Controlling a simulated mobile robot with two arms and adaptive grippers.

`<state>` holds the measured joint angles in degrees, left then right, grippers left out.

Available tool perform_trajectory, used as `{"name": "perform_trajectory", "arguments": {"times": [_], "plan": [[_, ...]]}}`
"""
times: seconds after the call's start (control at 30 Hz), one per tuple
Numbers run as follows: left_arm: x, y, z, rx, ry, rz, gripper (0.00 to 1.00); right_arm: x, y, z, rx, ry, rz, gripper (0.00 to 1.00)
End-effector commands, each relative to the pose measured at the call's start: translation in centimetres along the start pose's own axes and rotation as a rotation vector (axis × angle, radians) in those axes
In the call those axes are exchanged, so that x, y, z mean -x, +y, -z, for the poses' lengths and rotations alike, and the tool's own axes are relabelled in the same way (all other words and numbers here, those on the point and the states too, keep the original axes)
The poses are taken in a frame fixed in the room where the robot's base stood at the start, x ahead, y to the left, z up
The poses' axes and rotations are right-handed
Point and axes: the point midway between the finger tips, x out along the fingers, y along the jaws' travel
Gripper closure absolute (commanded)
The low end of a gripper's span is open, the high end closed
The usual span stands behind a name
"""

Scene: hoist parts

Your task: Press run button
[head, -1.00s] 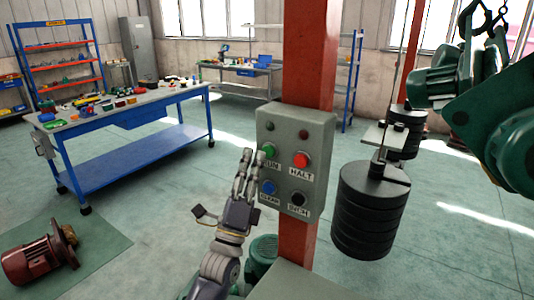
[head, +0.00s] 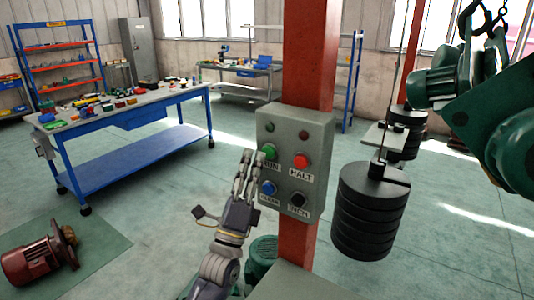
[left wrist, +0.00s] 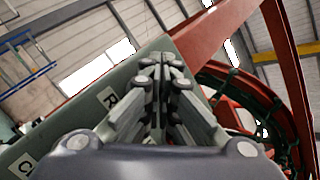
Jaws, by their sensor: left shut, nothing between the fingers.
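The grey control box (head: 285,125) is fixed to a red column in the head view. Its green run button (head: 268,151) is at the upper left, partly beside my fingertips. A red HALT button (head: 302,160) is to its right, a blue button (head: 268,188) below it and a black button (head: 298,199) at lower right. My left gripper (head: 246,153) is shut and empty, its fingertips pointing up close to the run button's left side; whether they touch cannot be told. In the left wrist view the shut fingers (left wrist: 158,62) lie against the box face and hide the button. My right gripper is not in view.
The red column (head: 309,60) carries the box. A blue workbench (head: 130,150) stands at left, and a red motor (head: 30,262) lies on the floor.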

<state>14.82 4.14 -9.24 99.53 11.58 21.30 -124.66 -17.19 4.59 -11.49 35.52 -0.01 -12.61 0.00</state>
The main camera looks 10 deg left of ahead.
Motion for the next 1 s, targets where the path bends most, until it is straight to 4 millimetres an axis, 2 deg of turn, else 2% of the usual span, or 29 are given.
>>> {"name": "perform_trajectory", "arguments": {"times": [1.0], "plan": [[-0.78, 0.54, 0.55, 0.000, 0.000, 0.000, 1.00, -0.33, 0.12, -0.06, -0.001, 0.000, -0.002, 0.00]]}}
